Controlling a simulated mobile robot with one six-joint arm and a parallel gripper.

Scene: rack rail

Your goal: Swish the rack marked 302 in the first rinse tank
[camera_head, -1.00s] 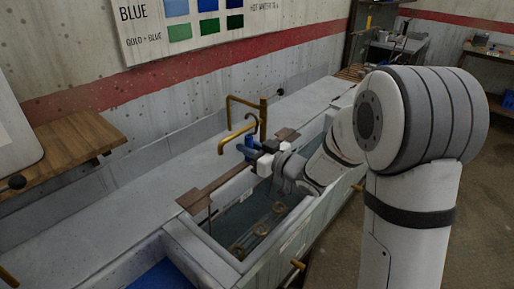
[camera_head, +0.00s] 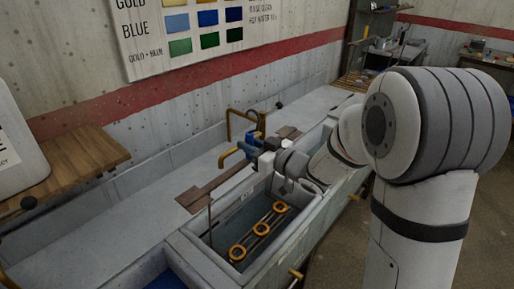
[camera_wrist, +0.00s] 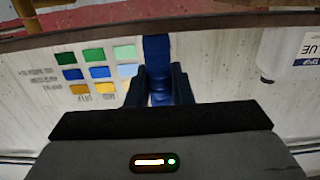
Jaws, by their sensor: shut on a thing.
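My gripper (camera_head: 249,143) is above the far side of a rinse tank (camera_head: 195,250), shut on a blue handle (camera_wrist: 160,88), which stands between its two dark fingers in the wrist view. A rack with gold rings (camera_head: 237,252) and thin rods is inside the tank, below and in front of my gripper. The rings look clear and bright, seemingly at or above the dark liquid. The join between handle and rack is hidden by my arm. No number 302 is readable.
A brown strip (camera_head: 205,192) lies along the tank's far edge. A wooden shelf (camera_head: 75,160) is at left. A colour chart (camera_head: 190,35) hangs on the wall.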

